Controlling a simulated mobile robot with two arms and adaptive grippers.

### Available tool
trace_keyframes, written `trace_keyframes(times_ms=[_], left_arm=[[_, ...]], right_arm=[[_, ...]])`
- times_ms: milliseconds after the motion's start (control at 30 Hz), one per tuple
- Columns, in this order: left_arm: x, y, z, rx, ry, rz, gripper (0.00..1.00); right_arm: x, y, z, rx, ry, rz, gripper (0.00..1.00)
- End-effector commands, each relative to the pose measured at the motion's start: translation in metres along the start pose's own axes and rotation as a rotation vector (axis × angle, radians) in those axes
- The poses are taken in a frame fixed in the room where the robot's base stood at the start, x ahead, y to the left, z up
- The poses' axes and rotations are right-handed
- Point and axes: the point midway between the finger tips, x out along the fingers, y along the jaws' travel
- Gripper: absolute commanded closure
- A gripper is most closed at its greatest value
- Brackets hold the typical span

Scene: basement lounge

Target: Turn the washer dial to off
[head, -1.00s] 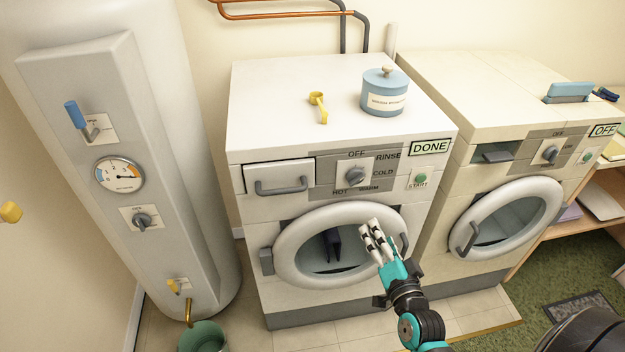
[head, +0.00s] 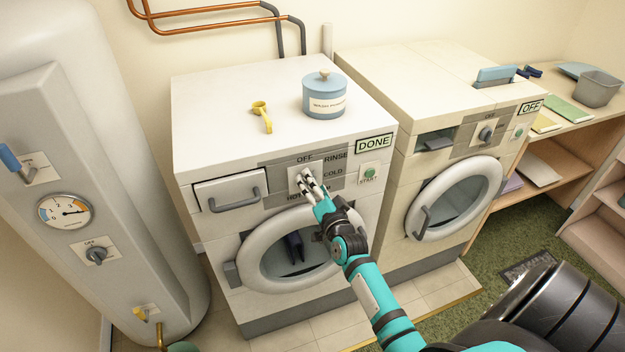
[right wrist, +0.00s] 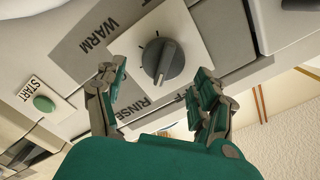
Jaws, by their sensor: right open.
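The washer (head: 225,165) is the left white machine, with a "DONE" sign at its top right. Its grey dial (right wrist: 163,62) sits on a white square plate, with WARM and RINSE printed around it in the right wrist view. I cannot tell which label the dial points to. My right gripper (head: 308,183) is in front of the dial and hides most of it in the head view. In the right wrist view its open fingers (right wrist: 160,85) are on either side of the dial, apart from it, with nothing between them. My left gripper is not in view.
A green START button (head: 369,174) is right of the dial. A drawer handle (head: 235,200) sticks out to its left. A second machine (head: 450,145), marked OFF, stands to the right.

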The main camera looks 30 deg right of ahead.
Motion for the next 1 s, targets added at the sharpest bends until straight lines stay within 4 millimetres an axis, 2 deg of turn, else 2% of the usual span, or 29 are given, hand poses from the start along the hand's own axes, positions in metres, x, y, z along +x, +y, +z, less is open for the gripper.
trace_keyframes(times_ms=[200, 467, 867, 900, 1000], left_arm=[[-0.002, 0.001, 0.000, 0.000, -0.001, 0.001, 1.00], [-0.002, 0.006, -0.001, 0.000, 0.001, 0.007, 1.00], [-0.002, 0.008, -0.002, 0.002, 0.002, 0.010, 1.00], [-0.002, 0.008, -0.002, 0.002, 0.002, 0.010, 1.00], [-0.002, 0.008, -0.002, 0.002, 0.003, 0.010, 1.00]], right_arm=[[0.015, 0.000, 0.000, 0.000, 0.001, 0.000, 0.30], [0.016, 0.000, 0.000, -0.001, 0.001, 0.000, 0.30], [0.016, 0.001, 0.000, -0.001, 0.000, 0.001, 0.81], [0.016, 0.001, 0.000, -0.001, 0.000, 0.001, 0.84], [0.016, 0.001, 0.000, -0.004, 0.000, 0.001, 0.84]])
